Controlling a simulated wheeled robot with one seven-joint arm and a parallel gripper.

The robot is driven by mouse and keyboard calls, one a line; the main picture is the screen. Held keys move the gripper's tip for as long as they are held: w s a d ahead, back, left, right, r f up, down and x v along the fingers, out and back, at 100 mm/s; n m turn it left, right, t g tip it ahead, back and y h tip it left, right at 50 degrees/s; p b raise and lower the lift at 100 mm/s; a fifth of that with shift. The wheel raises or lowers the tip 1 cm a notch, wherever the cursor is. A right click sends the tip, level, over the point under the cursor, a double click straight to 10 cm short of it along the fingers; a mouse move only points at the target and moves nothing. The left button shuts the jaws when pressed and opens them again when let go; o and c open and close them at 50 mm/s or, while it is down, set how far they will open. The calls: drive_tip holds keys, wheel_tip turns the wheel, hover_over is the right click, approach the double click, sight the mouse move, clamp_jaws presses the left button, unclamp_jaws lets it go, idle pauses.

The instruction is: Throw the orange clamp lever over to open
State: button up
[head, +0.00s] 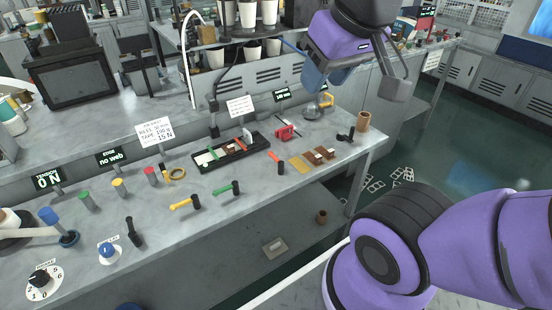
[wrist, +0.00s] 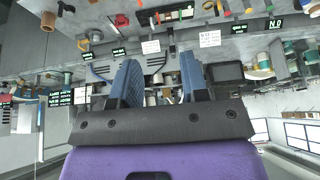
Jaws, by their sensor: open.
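A small orange lever (head: 274,157) with a dark base lies on the grey bench in the head view, just right of the black tray. It looks like the clamp lever; its exact tilt is too small to tell. My gripper (head: 357,82) is up at the top right of the head view, well above the bench and apart from the lever. In the wrist view my gripper (wrist: 158,70) shows two blue fingers spread apart, with nothing between them. The wrist view is upside down, and I cannot pick out the orange lever in it for certain.
A yellow lever (head: 184,204) and a green lever (head: 225,188) stand left of the orange one. A black tray (head: 232,152), a red device (head: 285,132), brown blocks (head: 313,157) and a glass flask (head: 311,112) are close by. A shelf with white cups (head: 247,14) rises behind.

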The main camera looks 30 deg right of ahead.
drive_tip(key=g+h, duration=0.2)
drive_tip(key=g, duration=0.3)
hover_over(274, 157)
drive_tip(key=a, duration=0.2)
wheel_tip(274, 157, down, 30)
drive_tip(key=f, duration=0.3)
drive_tip(key=d+f, duration=0.1)
drive_tip(key=f, duration=0.3)
drive_tip(key=d+f, duration=0.1)
drive_tip(key=f, duration=0.2)
drive_tip(key=shift+f, duration=0.2)
drive_tip(key=shift+c, duration=0.5)
clamp_jaws()
